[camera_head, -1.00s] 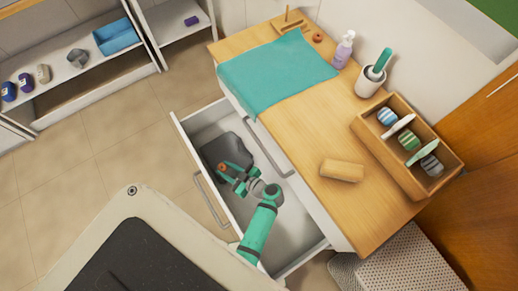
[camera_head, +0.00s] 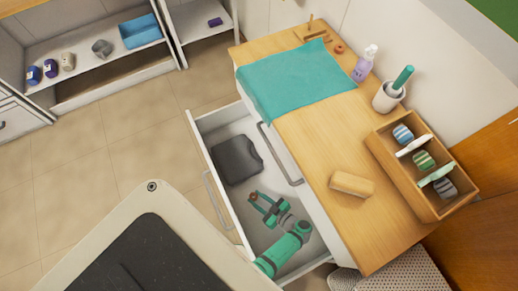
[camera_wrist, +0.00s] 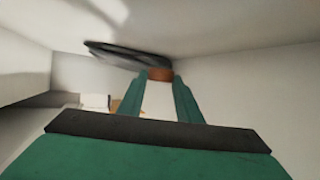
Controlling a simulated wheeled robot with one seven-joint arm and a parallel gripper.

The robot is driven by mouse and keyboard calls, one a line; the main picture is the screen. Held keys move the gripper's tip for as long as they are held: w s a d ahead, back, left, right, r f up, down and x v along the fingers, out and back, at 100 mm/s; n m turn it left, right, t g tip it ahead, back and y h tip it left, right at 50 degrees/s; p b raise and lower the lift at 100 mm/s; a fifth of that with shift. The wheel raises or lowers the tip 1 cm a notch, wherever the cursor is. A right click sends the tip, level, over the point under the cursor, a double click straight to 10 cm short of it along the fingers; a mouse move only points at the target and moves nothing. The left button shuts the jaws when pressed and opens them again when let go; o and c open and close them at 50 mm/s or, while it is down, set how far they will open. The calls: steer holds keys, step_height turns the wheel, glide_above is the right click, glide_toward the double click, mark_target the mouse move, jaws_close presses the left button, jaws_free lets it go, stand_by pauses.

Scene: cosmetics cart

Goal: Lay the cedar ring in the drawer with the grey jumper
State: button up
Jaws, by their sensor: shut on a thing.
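The cedar ring (camera_head: 252,196), small and orange-brown, is between the fingertips of my gripper (camera_head: 257,201), which is shut on it. The wrist view also shows the ring (camera_wrist: 160,74) at the finger ends. My gripper is inside the open white drawer (camera_head: 221,199), toward its front-right part in the head view. The folded dark grey jumper (camera_head: 237,160) lies flat in the drawer's far-left part, apart from the gripper. It shows as a dark flat shape (camera_wrist: 118,52) beyond the fingers in the wrist view. I cannot tell whether the ring touches the drawer floor.
The wooden dresser top (camera_head: 318,137) holds a teal cloth (camera_head: 295,80), a wooden block (camera_head: 352,185), a partitioned box (camera_head: 398,182), a pump bottle (camera_head: 364,65) and a white cup (camera_head: 387,97). Another small orange ring (camera_head: 339,49) lies at the back. Drawer floor around the jumper is bare.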

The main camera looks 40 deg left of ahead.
mark_target(259, 204)
steer(key=shift+d+f, duration=0.3)
steer(key=shift+f, duration=0.1)
steer(key=shift+d+f, duration=0.15)
steer(key=shift+f, duration=0.5)
steer(key=shift+d+f, duration=0.15)
steer(key=shift+f, duration=1.05)
steer(key=o, duration=1)
steer(key=v, duration=0.7)
steer(key=shift+d+r, duration=0.1)
steer(key=shift+d, duration=0.15)
